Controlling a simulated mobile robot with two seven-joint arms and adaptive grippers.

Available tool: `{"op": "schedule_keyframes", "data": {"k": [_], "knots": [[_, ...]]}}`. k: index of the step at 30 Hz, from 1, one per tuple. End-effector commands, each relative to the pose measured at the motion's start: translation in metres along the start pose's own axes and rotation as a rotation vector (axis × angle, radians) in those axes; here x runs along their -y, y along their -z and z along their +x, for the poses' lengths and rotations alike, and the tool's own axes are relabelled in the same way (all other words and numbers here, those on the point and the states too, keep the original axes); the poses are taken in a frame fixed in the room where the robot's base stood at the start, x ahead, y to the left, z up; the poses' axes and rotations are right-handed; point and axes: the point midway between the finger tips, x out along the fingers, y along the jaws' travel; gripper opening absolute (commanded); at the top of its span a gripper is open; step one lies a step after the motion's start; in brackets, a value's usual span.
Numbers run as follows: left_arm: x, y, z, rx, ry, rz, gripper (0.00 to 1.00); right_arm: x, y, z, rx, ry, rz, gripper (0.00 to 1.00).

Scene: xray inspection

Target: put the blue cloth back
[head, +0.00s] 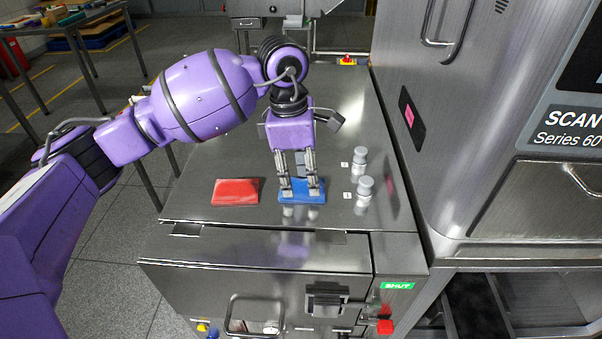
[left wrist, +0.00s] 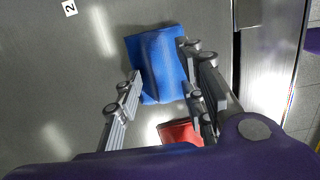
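The blue cloth (head: 301,197) lies folded on the steel top, near its front edge. It also shows in the left wrist view (left wrist: 162,62), with a raised fold along its middle. My left gripper (head: 300,188) points down over the cloth, its fingers spread apart, one on each side of the fold. In the left wrist view the fingertips (left wrist: 160,62) are at the cloth's sides; I cannot tell whether they press on it. The fingers hide small parts of the cloth. My right gripper is not in view.
A red cloth (head: 236,191) lies left of the blue one. Two grey-capped containers (head: 364,192) (head: 359,160) stand to the right beside small number cards. The tall steel scanner cabinet (head: 480,130) bounds the right side. The steel top (head: 215,150) is bare behind the red cloth.

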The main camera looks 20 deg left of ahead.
Motion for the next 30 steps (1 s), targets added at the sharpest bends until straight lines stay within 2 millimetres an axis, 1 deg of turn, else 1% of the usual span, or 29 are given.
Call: {"op": "schedule_keyframes", "data": {"k": [7, 11, 14, 21, 24, 27, 30], "knots": [[0.0, -0.001, -0.002, 0.001, 0.0, 0.0, 0.37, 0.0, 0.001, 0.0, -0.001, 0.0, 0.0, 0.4], [-0.001, -0.001, -0.014, 0.001, -0.002, 0.0, 0.37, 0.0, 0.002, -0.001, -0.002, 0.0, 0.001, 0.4], [-0.001, -0.001, -0.032, 0.001, -0.004, 0.001, 0.37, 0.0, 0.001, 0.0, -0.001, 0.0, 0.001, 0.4], [-0.001, -0.001, -0.085, 0.001, -0.003, 0.0, 0.37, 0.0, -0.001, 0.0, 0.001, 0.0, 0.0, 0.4], [-0.001, -0.001, -0.102, 0.001, -0.002, -0.001, 0.37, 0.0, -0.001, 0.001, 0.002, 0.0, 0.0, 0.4], [-0.001, -0.001, -0.114, 0.0, -0.001, -0.001, 0.37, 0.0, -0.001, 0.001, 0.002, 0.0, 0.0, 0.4], [0.0, -0.001, -0.121, 0.0, 0.0, 0.0, 0.37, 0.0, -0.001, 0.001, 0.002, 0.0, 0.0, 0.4]]}}
